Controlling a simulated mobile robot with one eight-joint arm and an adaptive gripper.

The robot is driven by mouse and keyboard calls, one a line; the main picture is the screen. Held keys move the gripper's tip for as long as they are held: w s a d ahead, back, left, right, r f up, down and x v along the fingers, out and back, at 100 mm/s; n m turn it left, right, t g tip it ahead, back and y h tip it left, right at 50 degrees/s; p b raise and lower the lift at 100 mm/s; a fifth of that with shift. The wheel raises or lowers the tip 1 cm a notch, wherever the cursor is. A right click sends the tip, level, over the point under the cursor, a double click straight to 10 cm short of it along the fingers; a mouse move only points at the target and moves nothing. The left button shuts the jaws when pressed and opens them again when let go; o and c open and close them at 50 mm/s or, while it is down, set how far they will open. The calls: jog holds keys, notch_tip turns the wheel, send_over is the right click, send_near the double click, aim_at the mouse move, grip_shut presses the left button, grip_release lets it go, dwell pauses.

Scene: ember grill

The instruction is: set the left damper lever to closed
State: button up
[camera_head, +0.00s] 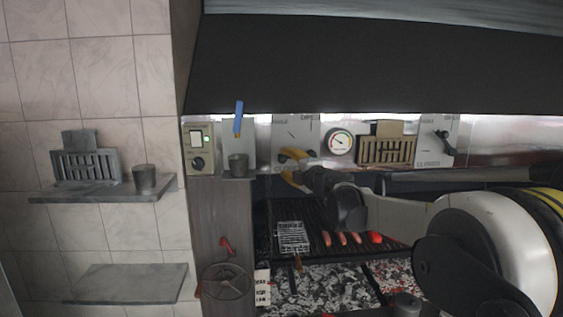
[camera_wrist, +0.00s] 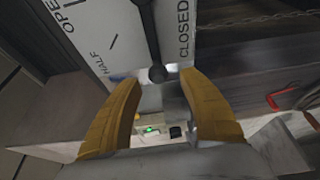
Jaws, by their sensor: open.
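The left damper plate (camera_head: 298,128) is a pale panel behind my gripper in the head view. In the wrist view the plate (camera_wrist: 105,25) reads OPEN, HALF and CLOSED. Its dark lever (camera_wrist: 150,35) ends in a round knob (camera_wrist: 157,74) and lies between the HALF and CLOSED markings. My gripper (camera_wrist: 160,80) is open, with a yellow finger on each side of the knob, which shows in the gap at the fingertips. A gap shows on both sides. In the head view my gripper (camera_head: 287,167) hides most of this lever.
A round gauge (camera_head: 341,142), a slotted vent (camera_head: 387,148) and the right damper plate (camera_head: 430,152) line the panel to the right. Sausages (camera_head: 342,239) and a wire basket (camera_head: 292,237) lie on the grill below.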

jog(key=v, duration=0.8)
jog(key=shift+s, duration=0.2)
jog(key=shift+d, duration=0.15)
jog(key=s+d+f+m+g+h+b, duration=0.1)
jog(key=s+d+f+m+h+b, duration=0.45)
jog(key=s+f+m+b, duration=0.3)
jog(key=s+d+f+m+h+b, duration=0.5)
jog(key=s+d+f+m+b, duration=0.25)
jog(key=s+f, duration=0.2)
jog(key=s+a+f+m+g+y+b, duration=0.1)
jog(key=s+a+f+m+g+b, duration=0.1)
jog(key=s+f, duration=0.6)
jog(key=s+a+f+m+g+y+b, duration=0.1)
jog(key=s+f+b, duration=0.5)
jog(key=f, duration=0.7)
jog(key=s+a+f+m+g+y+b, duration=0.1)
jog(key=s+a+f+m+g+b, duration=0.2)
jog(key=s+f, duration=0.8)
jog(key=a+g+b, duration=0.1)
jog(key=g, duration=0.1)
jog(key=shift+f+m+g+y, duration=0.25)
jog(key=shift+m+g+y, duration=0.05)
jog(key=shift+y, duration=0.05)
